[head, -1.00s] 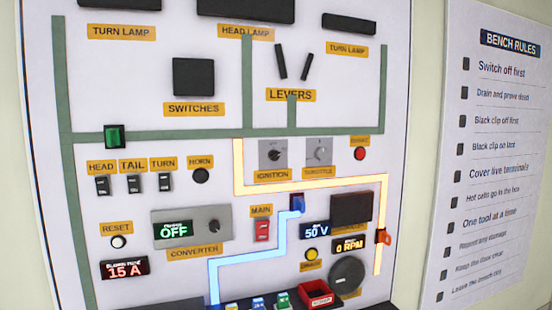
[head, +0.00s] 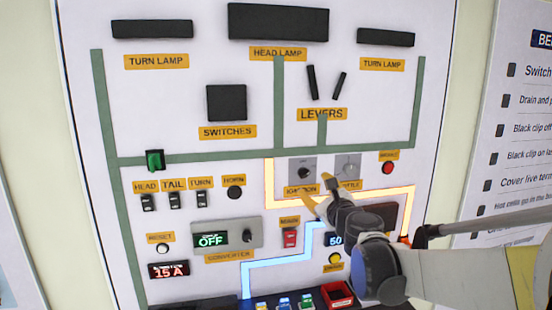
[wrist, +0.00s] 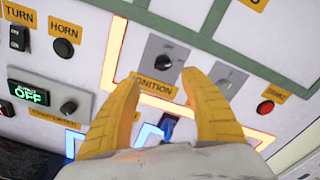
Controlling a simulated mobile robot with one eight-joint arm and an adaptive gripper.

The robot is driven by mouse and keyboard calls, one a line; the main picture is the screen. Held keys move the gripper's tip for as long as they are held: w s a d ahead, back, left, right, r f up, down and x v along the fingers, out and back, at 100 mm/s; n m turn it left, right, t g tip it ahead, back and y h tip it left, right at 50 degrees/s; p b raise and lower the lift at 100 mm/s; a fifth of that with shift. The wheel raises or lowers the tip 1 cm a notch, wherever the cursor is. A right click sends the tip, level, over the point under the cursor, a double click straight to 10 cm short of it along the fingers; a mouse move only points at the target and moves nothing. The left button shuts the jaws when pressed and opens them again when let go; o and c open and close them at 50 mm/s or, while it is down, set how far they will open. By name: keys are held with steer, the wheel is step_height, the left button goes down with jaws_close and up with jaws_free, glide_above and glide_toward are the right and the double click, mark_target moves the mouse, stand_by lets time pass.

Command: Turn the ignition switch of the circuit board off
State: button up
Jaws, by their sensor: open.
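The ignition switch (head: 303,172) is a dark round knob on a grey plate, above its yellow IGNITION label, on the upright circuit board (head: 200,105). It also shows in the wrist view (wrist: 163,62), with small markings above the knob; which position it points to is too small to tell. My gripper (head: 319,190) has yellow fingers and reaches in from the lower right, just below the switch. In the wrist view my gripper (wrist: 160,78) is open and empty, its fingertips either side of the IGNITION label. The knob lies beyond the tips, and I see no contact.
The throttle knob (head: 347,168) sits right of the ignition, with a red button (head: 387,168) beyond. A glowing orange trace (head: 269,182) runs close by. The converter (head: 232,238) reads OFF. My arm hides the board's lower right. A rules sheet (head: 515,130) hangs at right.

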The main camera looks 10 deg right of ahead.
mark_target(305, 174)
steer(key=shift+m, duration=0.3)
steer(key=w+b, duration=0.1)
steer(key=w, duration=1)
steer(key=shift+d+b, duration=0.2)
steer(key=shift+b, duration=0.15)
steer(key=c, duration=1.2)
